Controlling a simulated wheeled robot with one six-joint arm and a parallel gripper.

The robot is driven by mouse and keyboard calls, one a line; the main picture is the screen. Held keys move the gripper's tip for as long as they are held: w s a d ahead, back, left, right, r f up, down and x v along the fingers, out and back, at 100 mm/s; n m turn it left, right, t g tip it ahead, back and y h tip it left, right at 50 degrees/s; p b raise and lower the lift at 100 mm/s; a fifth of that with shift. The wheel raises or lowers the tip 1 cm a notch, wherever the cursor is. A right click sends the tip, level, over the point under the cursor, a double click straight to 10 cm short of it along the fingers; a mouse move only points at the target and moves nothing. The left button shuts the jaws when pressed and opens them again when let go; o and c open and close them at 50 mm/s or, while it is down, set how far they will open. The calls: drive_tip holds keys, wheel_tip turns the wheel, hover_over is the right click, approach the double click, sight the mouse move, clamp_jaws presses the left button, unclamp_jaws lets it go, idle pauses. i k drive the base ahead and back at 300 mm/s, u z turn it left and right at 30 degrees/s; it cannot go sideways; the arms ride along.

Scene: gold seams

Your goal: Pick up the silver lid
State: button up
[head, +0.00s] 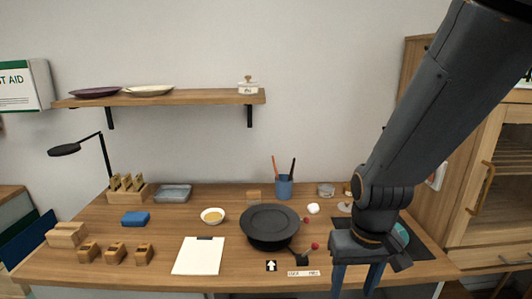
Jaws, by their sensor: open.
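My gripper (357,281) hangs over the front right of the desk in the head view, its two blue fingers pointing down and apart, with nothing seen between them. A small pale, greyish flat piece (345,207) lies at the back right of the desk, just left of my arm; it may be the silver lid, but it is too small to tell. It lies farther back than my gripper, apart from it. A small clear jar (326,190) stands behind it, and a brownish jar (347,188) is partly hidden by my arm.
A blue cup (284,187) holds tall sticks. A white ball-like thing (313,208), a bowl (212,215) and a clipboard (199,256) lie around. A dark mat (424,247) is under my arm.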

sight(346, 207)
drive_tip(key=z, duration=0.35)
drive_tip(key=k, duration=0.5)
drive_tip(key=z, duration=0.55)
drive_tip(key=i, duration=1.2)
drive_tip(key=u, duration=0.9)
